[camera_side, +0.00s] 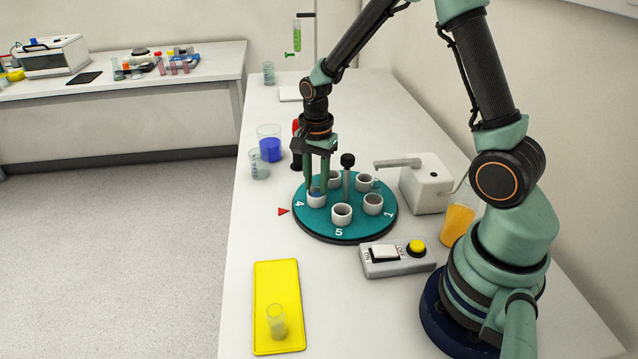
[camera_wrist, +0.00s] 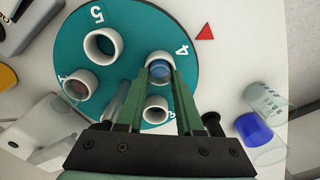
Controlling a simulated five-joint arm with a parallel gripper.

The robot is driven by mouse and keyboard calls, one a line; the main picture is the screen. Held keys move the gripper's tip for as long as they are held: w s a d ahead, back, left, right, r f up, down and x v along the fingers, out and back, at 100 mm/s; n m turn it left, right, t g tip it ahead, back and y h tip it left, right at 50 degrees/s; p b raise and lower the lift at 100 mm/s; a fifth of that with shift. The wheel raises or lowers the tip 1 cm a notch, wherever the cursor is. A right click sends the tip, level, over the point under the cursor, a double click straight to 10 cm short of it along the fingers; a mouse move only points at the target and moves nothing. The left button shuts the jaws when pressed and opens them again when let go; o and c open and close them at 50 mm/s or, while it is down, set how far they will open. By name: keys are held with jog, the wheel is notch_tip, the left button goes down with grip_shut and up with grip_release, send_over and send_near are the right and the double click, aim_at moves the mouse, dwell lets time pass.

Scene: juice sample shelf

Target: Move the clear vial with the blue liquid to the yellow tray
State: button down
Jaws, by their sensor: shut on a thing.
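The clear vial with blue liquid (camera_wrist: 160,72) sits in a white holder at position 4 of the teal turntable (camera_side: 321,224). In the side view only a small bit of blue shows at the holder (camera_side: 316,201). My gripper (camera_side: 318,188) points down over that holder, and its fingers are shut on the vial from both sides. In the wrist view my gripper (camera_wrist: 162,74) has its green fingertips against the vial. The yellow tray (camera_side: 275,282) lies near the front of the bench. A clear, pale vial (camera_side: 277,322) stands at its near end.
A red triangle (camera_side: 283,211) marks the bench beside position 4. A beaker of blue liquid (camera_side: 270,149) and a clear beaker (camera_side: 258,164) stand behind left. A switch box (camera_side: 397,260), a white device (camera_side: 428,190) and an orange-filled beaker (camera_side: 457,222) stand right. A black-topped post (camera_side: 347,162) rises mid-turntable.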

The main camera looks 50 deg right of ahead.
aim_at(316, 178)
jog(key=shift+r, duration=0.7)
dwell(0.6)
jog(key=shift+r, duration=1.45)
jog(key=shift+a, duration=0.1)
jog(key=s+a+r+n, duration=0.35)
jog(key=a+r, duration=0.35)
jog(key=a, duration=0.3)
jog(key=s+a+r+n, duration=0.2)
jog(key=a+r+n, duration=0.3)
jog(key=a, duration=0.5)
jog(key=shift+m, duration=0.65)
notch_tip(316, 178, down, 18)
jog(key=shift+d+r, duration=0.1)
jog(key=shift+d, duration=0.05)
jog(key=c, duration=0.6)
grip_release()
jog(key=shift+o, duration=0.2)
